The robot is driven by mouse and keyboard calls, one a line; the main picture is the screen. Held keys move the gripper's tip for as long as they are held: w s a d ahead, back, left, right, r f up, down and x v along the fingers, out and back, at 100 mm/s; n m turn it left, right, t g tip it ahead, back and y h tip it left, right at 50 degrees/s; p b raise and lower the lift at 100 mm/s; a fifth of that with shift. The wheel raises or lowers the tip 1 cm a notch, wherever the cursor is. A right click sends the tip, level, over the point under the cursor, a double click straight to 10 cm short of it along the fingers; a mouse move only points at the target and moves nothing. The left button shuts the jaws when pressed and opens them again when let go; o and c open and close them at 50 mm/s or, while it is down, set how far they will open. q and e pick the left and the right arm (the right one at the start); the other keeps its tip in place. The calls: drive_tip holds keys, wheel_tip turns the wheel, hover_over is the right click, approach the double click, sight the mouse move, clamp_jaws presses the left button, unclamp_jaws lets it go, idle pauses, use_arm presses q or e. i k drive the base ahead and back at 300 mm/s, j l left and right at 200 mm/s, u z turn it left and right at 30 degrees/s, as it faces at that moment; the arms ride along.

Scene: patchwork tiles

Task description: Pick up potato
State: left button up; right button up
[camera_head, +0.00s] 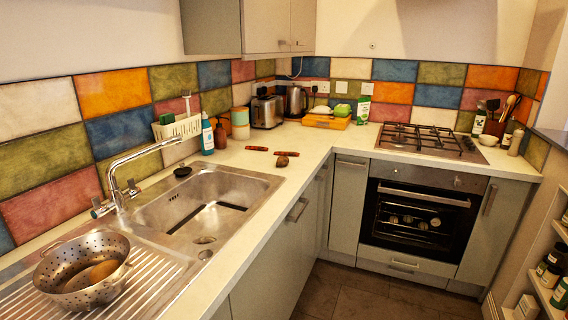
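A brown, oval, potato-like item (103,271) lies inside the metal colander (62,264) on the sink's drainboard at the lower left. A smaller dark brown roundish item (282,161) lies on the white counter right of the sink, and it could also be a potato; I cannot tell for sure. Neither of my grippers is in the head view, and nothing is held in sight.
Two short reddish-brown items (257,148) lie on the counter near the small brown one. The sink (205,205) with its tall faucet (120,180) adjoins the drainboard. A toaster (267,111), kettle (296,101) and gas hob (430,142) stand farther back.

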sight(282, 161)
drive_tip(key=i+l+u, duration=0.15)
drive_tip(key=u, duration=0.25)
drive_tip(key=i+l+u, duration=0.25)
drive_tip(key=u, duration=0.15)
drive_tip(key=i+l+u, duration=0.15)
drive_tip(key=l+u, duration=0.15)
drive_tip(key=u, duration=0.15)
